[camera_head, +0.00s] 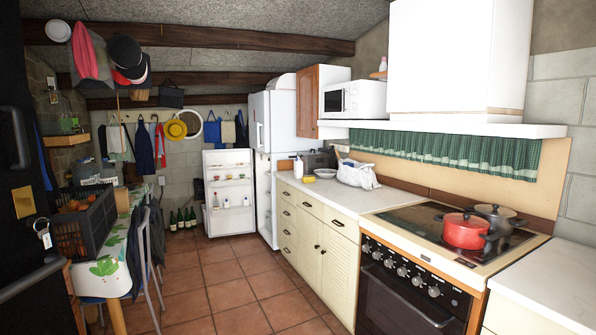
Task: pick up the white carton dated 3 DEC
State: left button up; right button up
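I cannot make out a white carton dated 3 DEC in the head view. A white fridge (283,122) stands at the back of the room, and its lower door (229,162) is open toward the left. Several small items, some of them pale, sit on the shelves inside this door, too small to read any date. Only a narrow strip of the fridge's inside shows, so most of its contents are hidden. Neither of my grippers is in view.
Tiled floor (232,292) runs clear toward the fridge. On the left are a table with a black crate (84,222) and chairs. On the right are a counter (322,196) with a white bag (358,174), and a stove with a red pot (463,231). Bottles (182,219) stand at the back wall.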

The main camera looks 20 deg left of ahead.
aim_at(298, 163)
jog(key=i+j+u, duration=0.6)
jog(key=i, duration=0.25)
jog(key=i+j+u, duration=0.15)
jog(key=i+u, duration=0.15)
jog(key=i, duration=0.15)
jog(key=i+u, duration=0.3)
jog(key=i, duration=2.05)
jog(key=i+j+z, duration=0.1)
jog(key=i+z, duration=0.25)
jog(key=i, duration=0.15)
jog(key=i+j+z, duration=0.7)
jog(key=i, duration=0.2)
jog(key=l, duration=0.1)
